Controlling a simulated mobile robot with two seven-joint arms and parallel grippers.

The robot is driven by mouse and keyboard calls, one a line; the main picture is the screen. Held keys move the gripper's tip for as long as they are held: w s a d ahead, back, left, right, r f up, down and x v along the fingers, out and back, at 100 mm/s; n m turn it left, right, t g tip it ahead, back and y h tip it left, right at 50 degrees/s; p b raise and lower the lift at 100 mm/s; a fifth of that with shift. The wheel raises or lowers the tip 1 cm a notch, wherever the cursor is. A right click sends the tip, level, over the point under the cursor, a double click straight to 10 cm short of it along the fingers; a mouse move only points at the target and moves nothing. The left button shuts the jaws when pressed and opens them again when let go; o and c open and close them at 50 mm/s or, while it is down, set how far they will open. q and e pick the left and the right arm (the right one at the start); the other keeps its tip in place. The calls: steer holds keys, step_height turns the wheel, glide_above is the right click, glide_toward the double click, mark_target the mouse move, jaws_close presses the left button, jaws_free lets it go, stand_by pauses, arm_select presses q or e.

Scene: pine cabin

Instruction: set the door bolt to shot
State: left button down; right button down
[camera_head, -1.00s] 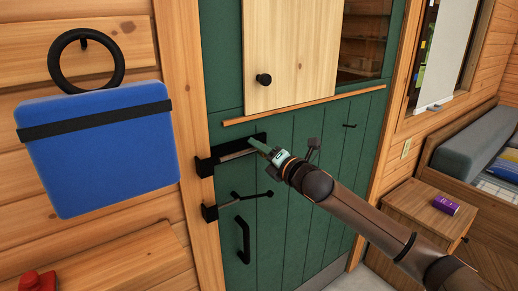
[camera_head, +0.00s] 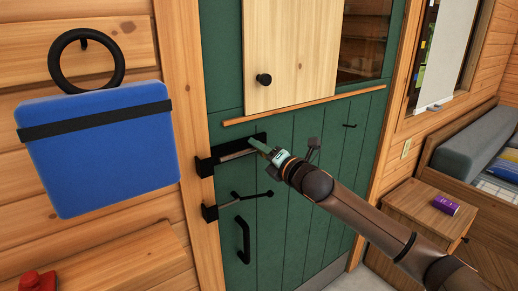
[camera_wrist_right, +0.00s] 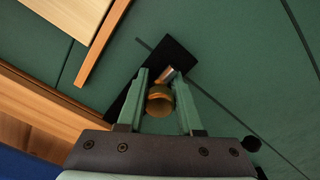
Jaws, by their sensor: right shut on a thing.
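The door bolt (camera_head: 238,153) is a black plate with a silver rod, mounted on the green door (camera_head: 292,135) near its left edge. A black keeper (camera_head: 204,167) sits on the door frame to its left. My right gripper (camera_head: 258,147) reaches the right end of the bolt. In the right wrist view, its green fingers (camera_wrist_right: 161,98) are shut on the bolt's brass-coloured knob (camera_wrist_right: 159,104), with a short piece of silver rod behind it. I cannot tell whether the rod's tip is inside the keeper. My left gripper is not in view.
Below the bolt are a second black latch (camera_head: 238,201) and a black pull handle (camera_head: 243,240). A wooden panel with a black knob (camera_head: 264,79) is above. A nightstand (camera_head: 418,215) stands at right.

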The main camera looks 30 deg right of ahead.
mark_target(243, 154)
steer(key=a, duration=0.5)
steer(key=shift+s+p, duration=0.2)
steer(key=shift+p, duration=0.15)
steer(key=c, duration=0.6)
jaws_free()
steer(key=shift+a, duration=0.1)
